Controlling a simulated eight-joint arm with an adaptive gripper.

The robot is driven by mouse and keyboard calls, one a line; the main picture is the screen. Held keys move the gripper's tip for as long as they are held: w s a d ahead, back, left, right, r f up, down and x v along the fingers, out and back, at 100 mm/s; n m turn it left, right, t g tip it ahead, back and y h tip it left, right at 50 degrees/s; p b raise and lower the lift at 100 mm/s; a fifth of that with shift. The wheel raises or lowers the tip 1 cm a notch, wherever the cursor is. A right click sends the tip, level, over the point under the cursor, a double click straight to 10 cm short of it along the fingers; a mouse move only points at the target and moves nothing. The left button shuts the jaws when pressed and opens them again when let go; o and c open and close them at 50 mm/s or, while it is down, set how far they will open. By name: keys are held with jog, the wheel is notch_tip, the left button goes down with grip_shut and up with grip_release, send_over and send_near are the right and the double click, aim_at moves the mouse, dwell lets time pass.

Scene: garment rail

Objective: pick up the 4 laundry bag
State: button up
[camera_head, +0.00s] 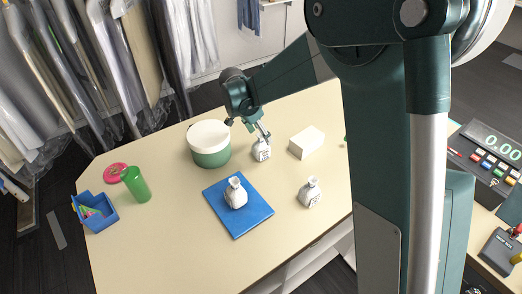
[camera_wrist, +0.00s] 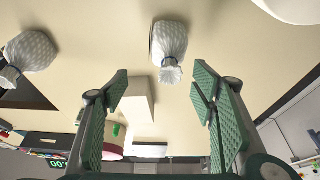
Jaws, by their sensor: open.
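Three white patterned laundry bags with tied necks stand on the table. One bag (camera_head: 262,151) is right below my gripper (camera_head: 262,133) in the head view. It also shows in the wrist view (camera_wrist: 170,42), ahead of the gap between the fingers and apart from them. A second bag (camera_head: 236,194) stands on a blue mat (camera_head: 245,222). A third bag (camera_head: 311,192) stands at the front right. A bag also shows at the left in the wrist view (camera_wrist: 30,52). Dark marks show on some bags, too small to read as numbers. My gripper (camera_wrist: 160,95) is open and empty.
A green tub with white lid (camera_head: 209,145) stands left of my gripper. A white block (camera_head: 306,142) stands to its right. A register (camera_head: 485,158) is at the right.

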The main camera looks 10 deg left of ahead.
aim_at(260, 144)
jog(key=shift+w+a+f, duration=0.15)
jog(key=shift+a+f, duration=0.55)
jog(key=shift+f, duration=0.05)
jog(key=shift+w+a+f, duration=0.1)
jog(key=shift+a+f, duration=0.55)
jog(key=shift+f, duration=0.1)
jog(key=shift+x, duration=1.3)
jog(key=shift+s+d+x, duration=0.1)
jog(key=shift+s+x, duration=0.05)
jog(key=shift+x, duration=1.15)
jog(key=shift+s+d+x, duration=0.1)
jog(key=shift+s+x, duration=0.05)
jog(key=shift+x, duration=1.15)
jog(key=c, duration=1.1)
jog(key=shift+r, duration=0.1)
jog(key=shift+r, duration=4.9)
